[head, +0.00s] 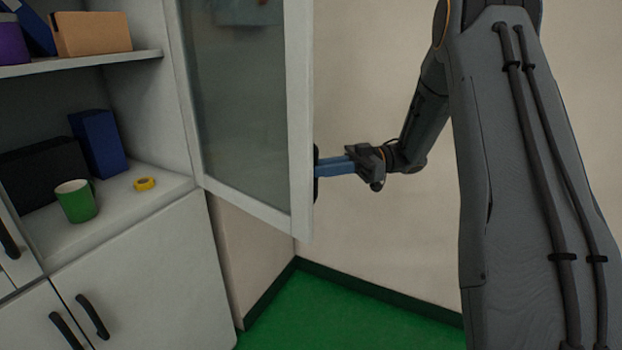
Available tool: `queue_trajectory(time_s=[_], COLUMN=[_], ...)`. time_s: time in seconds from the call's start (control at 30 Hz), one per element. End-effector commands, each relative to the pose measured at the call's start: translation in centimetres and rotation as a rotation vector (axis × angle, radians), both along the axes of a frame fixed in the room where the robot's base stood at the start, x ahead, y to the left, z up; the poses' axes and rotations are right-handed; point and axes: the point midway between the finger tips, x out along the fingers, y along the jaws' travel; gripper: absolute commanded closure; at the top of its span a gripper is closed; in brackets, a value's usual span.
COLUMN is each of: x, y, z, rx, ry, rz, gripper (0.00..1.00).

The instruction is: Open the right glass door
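The right glass door (238,90) has a white frame and a grey pane. It stands swung well out from the cabinet, with the inside of the cabinet in plain view beside it. Its dark handle (316,188) shows just past the door's outer edge, on the far face. My gripper (322,168) reaches in from the right with its blue fingers close together at the handle. The fingers appear shut on it, though their tips are partly hidden by the handle and the door's edge.
Inside the cabinet are a green mug (76,201), yellow tape (145,184), a blue box (98,143) and an orange-brown box (91,33). Lower doors (150,280) with black handles are closed. Green floor (330,315) is clear; a beige wall (370,70) stands behind.

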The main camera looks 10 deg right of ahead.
Motion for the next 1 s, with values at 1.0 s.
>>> queue_trajectory(time_s=[1.0], x=[1.3], y=[-1.8], z=[0.1], rx=[0.0], ry=[-0.004], rz=[0.07], gripper=[0.67])
